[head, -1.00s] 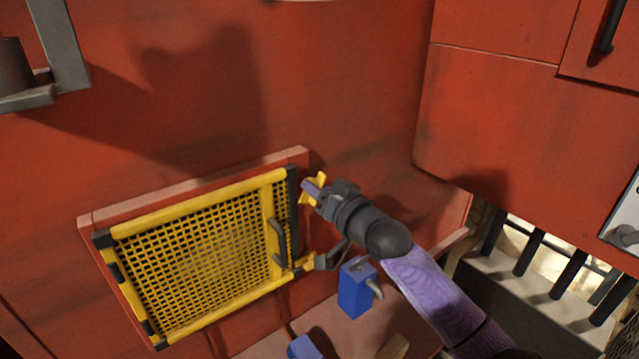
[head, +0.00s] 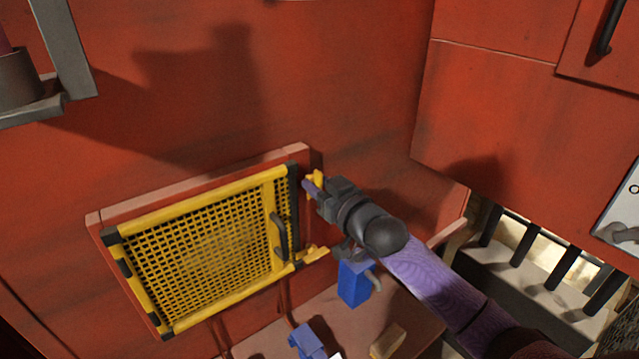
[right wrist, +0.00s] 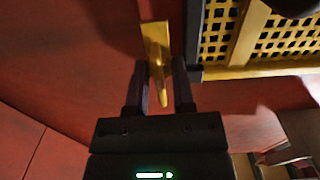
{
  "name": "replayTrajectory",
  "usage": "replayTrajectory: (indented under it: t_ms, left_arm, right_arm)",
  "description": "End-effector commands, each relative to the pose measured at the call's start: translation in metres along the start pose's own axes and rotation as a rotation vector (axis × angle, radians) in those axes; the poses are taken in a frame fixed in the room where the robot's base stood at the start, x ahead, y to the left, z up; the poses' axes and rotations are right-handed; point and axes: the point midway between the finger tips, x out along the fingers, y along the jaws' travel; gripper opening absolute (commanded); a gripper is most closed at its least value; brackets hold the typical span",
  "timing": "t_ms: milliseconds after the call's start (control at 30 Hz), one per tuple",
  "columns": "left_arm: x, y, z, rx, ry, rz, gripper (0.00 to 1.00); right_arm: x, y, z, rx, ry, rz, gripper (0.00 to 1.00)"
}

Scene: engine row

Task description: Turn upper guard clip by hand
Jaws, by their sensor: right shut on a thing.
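The yellow mesh guard (head: 205,250) with black corners and a dark handle (head: 279,237) sits in a red frame on the red wall. The upper guard clip (head: 317,177) is yellow and lies at the guard's upper right edge. My right gripper (head: 315,188) is at this clip. In the right wrist view the gripper (right wrist: 160,85) has its two dark fingers on either side of the yellow clip (right wrist: 156,55), shut on it. My left gripper is not in view.
A blue block-like object (head: 354,284) with a grey handle stands below my right arm on a ledge. Another blue object (head: 307,341) and a tan block (head: 388,341) lie nearer. Red cabinets (head: 500,110) jut out at the right, above dark railings (head: 520,231).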

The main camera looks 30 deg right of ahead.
Motion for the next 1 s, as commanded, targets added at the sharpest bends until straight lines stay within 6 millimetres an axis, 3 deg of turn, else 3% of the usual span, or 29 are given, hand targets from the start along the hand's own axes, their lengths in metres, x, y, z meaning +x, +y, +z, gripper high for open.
replayTrajectory:
  t_ms: [267, 300, 367, 733, 1000]
  left_arm:
    - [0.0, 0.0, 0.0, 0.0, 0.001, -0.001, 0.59]
    - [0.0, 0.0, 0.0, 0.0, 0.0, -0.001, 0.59]
    - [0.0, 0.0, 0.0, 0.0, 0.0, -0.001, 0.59]
    - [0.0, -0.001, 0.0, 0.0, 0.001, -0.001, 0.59]
    - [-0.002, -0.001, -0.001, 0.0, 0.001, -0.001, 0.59]
  right_arm:
    - [0.0, 0.0, -0.001, -0.002, 0.003, 0.001, 0.0]
    - [0.0, 0.0, -0.001, -0.002, 0.003, 0.001, 0.32]
    - [0.0, 0.0, -0.001, -0.002, 0.002, 0.001, 0.45]
    - [-0.005, 0.0, 0.001, 0.0, -0.001, 0.0, 0.46]
    - [-0.054, -0.001, 0.001, -0.003, -0.004, -0.001, 0.46]
